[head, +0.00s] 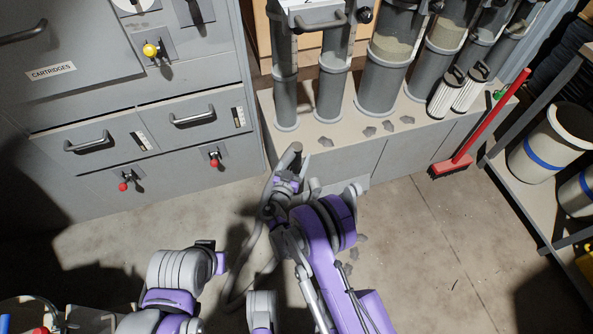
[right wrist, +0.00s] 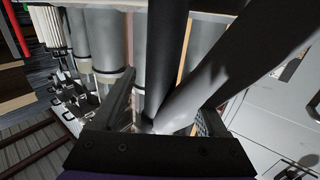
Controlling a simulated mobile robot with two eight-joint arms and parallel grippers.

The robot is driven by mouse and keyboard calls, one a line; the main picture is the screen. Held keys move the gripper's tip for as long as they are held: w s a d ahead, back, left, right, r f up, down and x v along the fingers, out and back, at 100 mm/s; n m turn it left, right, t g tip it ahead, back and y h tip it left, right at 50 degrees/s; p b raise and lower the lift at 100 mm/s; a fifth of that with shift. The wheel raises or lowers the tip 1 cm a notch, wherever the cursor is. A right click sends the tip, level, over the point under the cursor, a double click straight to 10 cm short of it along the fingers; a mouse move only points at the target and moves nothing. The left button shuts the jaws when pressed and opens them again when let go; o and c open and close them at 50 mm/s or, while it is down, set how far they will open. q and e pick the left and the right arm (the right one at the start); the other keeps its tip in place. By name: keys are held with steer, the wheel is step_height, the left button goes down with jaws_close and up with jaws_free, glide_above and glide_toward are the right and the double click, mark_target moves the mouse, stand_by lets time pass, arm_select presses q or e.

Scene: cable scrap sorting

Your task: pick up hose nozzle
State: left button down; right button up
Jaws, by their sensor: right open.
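The hose nozzle (head: 291,154) is a grey tube whose end points up and away, just in front of the low ledge. My right gripper (head: 284,183) is around its lower part in the head view. In the right wrist view my right gripper (right wrist: 165,100) is open, with a dark tube (right wrist: 170,50) and a lighter grey tube (right wrist: 235,72) running between and past its fingers. I cannot tell which of these is the nozzle, or whether a finger touches it. The end of my left arm (head: 212,255) is low at left; its fingers cannot be made out.
Grey drawer cabinets (head: 188,118) stand at left. Clear-and-grey cylinders (head: 390,75) stand on the ledge (head: 340,165) behind the nozzle. A grey hose (head: 240,270) hangs beside my right arm. A red broom (head: 480,130) and a shelf with white buckets (head: 548,145) are at right. Floor is open at right centre.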

jaws_close()
stand_by(0.4)
stand_by(1.0)
